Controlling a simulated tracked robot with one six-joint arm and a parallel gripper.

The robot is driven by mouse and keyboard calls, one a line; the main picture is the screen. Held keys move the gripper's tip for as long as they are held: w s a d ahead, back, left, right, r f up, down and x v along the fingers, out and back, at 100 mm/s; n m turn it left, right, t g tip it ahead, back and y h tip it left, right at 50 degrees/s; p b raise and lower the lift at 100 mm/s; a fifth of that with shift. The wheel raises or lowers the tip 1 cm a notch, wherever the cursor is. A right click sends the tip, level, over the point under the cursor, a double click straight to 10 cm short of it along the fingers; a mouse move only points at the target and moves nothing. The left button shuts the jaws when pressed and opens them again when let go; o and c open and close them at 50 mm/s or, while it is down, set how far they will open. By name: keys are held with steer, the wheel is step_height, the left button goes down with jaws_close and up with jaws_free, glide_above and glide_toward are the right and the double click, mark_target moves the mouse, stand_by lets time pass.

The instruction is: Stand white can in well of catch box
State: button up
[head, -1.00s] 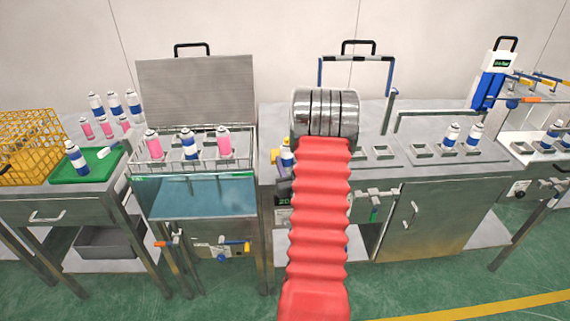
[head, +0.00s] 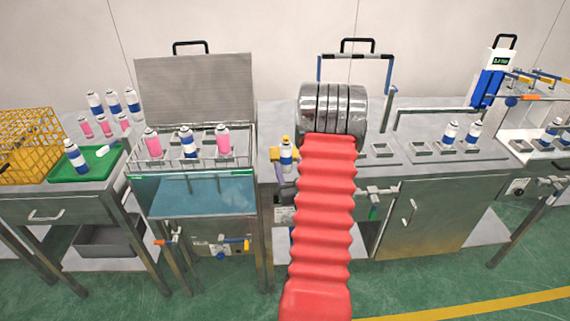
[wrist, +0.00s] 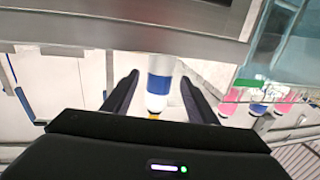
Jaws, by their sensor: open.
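A white can with a blue band (head: 286,157) stands upright just left of my red arm in the head view. In the wrist view a white can with a blue band (wrist: 160,86) shows between the fingers of my gripper (wrist: 160,77). The gripper is open, with a gap on both sides of the can. I cannot tell for sure which thing is the catch box; my arm covers part of that area.
A water tank (head: 195,194) with a rack of pink and blue-banded cans stands left. A steel bench with square wells (head: 421,149) lies right and holds two cans. A green tray (head: 85,166) and yellow crate (head: 30,150) are far left.

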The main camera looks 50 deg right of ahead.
steer(key=v, duration=0.7)
steer(key=shift+s+a, duration=0.25)
steer(key=shift+s, duration=0.1)
steer(key=shift+w, duration=0.1)
steer(key=w+a+r+n+g+y, duration=0.25)
steer(key=w+a+r+y, duration=0.2)
steer(key=w+a, duration=0.4)
steer(key=w+a+r+n+g+y, duration=0.1)
steer(key=w+a+r, duration=0.15)
steer(key=a, duration=0.25)
steer(key=w+a+r+n, duration=0.1)
steer(key=a+r, duration=0.3)
steer(key=a, duration=0.2)
steer(key=s+a+r+n+g+y, duration=0.1)
steer(key=s+a+r+g+y, duration=0.1)
steer(key=s+a, duration=0.6)
steer(key=s+a+r+n+g+y, duration=0.2)
steer(key=s+a, duration=0.7)
steer(key=a, duration=0.7)
step_height(320, 180, up, 3)
steer(key=shift+a+f+g+y, duration=0.15)
steer(key=shift+a+g+y, duration=0.25)
steer(key=shift+g+y, duration=0.25)
